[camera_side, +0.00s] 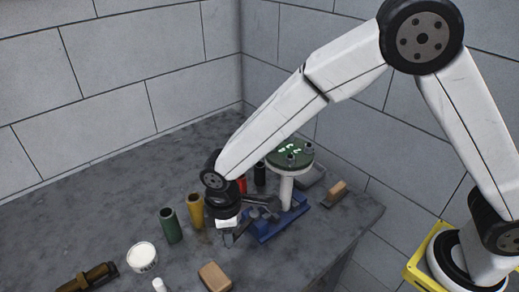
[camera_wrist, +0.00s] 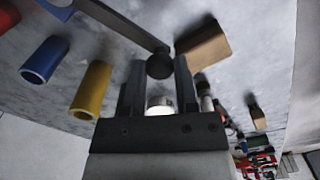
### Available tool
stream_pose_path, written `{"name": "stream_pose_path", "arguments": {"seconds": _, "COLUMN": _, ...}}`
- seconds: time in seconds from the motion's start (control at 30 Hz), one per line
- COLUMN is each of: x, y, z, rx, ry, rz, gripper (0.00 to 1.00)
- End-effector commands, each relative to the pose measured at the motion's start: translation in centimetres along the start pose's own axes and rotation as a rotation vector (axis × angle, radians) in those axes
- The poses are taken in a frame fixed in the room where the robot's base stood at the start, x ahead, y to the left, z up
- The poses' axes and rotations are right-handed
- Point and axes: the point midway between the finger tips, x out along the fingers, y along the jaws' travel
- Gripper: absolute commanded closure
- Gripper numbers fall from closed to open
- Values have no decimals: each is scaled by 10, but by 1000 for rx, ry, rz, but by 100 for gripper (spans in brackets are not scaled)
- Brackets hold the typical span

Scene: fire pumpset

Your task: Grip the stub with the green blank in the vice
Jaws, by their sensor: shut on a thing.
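The stub (camera_side: 286,194) is a pale upright pipe with a wide flange, standing at the blue vice (camera_side: 268,232). Its green blank (camera_side: 290,153) lies on top, with bright green marks and bolts. I cannot tell how tightly the vice jaws hold the pipe. My gripper (camera_side: 228,238) is low at the front left of the vice. In the wrist view my gripper (camera_wrist: 160,82) is shut on the vice handle, a dark bar (camera_wrist: 120,25) with a ball end (camera_wrist: 160,65) between the fingers. The stub is out of the wrist view.
Green (camera_side: 171,226), yellow (camera_side: 195,210), red (camera_side: 242,184) and black (camera_side: 260,174) cylinders stand left of and behind the vice. A white tub (camera_side: 142,257), a brown block (camera_side: 214,277) and a dark tool (camera_side: 88,279) lie in front. The bench edge is close at right.

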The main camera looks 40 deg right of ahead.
Motion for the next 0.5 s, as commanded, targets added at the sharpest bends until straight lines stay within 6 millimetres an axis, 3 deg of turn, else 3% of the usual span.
{"name": "stream_pose_path", "arguments": {"seconds": 0.5, "x": -1, "y": -19, "z": 26, "rx": -347, "ry": 7, "rz": 4, "gripper": 100}}
